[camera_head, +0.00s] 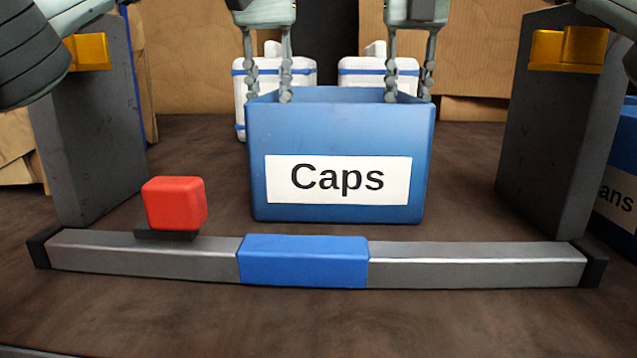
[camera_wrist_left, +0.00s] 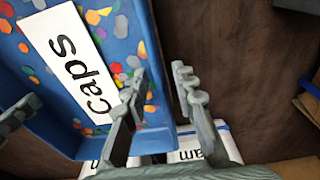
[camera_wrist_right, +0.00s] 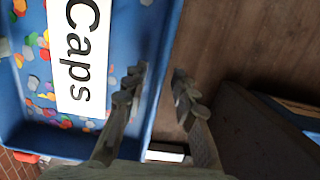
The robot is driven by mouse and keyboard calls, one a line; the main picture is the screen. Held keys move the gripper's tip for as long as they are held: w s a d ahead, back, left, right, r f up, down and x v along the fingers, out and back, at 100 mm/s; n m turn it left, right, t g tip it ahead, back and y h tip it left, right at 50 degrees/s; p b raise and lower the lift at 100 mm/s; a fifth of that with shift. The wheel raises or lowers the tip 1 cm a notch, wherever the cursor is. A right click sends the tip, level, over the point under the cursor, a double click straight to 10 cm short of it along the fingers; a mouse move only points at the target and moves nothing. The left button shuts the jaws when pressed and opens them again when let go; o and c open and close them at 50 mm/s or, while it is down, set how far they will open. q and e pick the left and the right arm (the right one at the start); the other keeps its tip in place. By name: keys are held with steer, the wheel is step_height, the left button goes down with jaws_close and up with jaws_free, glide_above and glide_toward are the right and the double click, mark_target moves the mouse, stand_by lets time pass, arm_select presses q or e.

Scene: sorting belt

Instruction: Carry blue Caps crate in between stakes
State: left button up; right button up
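The blue Caps crate (camera_head: 340,213) stands upright on the brown surface, its white "Caps" label facing me. Bits of several colours lie inside it in the left wrist view. My left gripper (camera_head: 268,98) straddles the crate's left wall, one finger inside and one outside. The left wrist view shows its fingers (camera_wrist_left: 160,80) apart around the rim. My right gripper (camera_head: 410,98) straddles the right wall likewise, its fingers (camera_wrist_right: 160,80) apart in the right wrist view. Two dark grey uprights, left (camera_head: 85,130) and right (camera_head: 555,125), flank the crate; I cannot tell whether these are the stakes.
A grey bar (camera_head: 470,266) with a blue middle section (camera_head: 303,262) lies in front of the crate. A red block (camera_head: 175,203) sits at its left part. White boxes with blue bands (camera_head: 298,75) stand behind. Another blue crate (camera_head: 614,165) is at the right edge.

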arm_select(q)
steer(key=r, duration=0.5)
steer(key=shift+s, duration=0.3)
steer(key=shift+s+r, duration=0.1)
steer(key=shift+r, duration=1.1)
arm_select(e)
steer(key=r, duration=0.5)
steer(key=shift+s+r, duration=0.1)
steer(key=shift+s, duration=0.2)
arm_select(q)
steer(key=shift+s+r, duration=0.1)
steer(key=shift+s, duration=0.05)
arm_select(e)
steer(key=shift+s+r, duration=0.1)
steer(key=shift+r, duration=1.05)
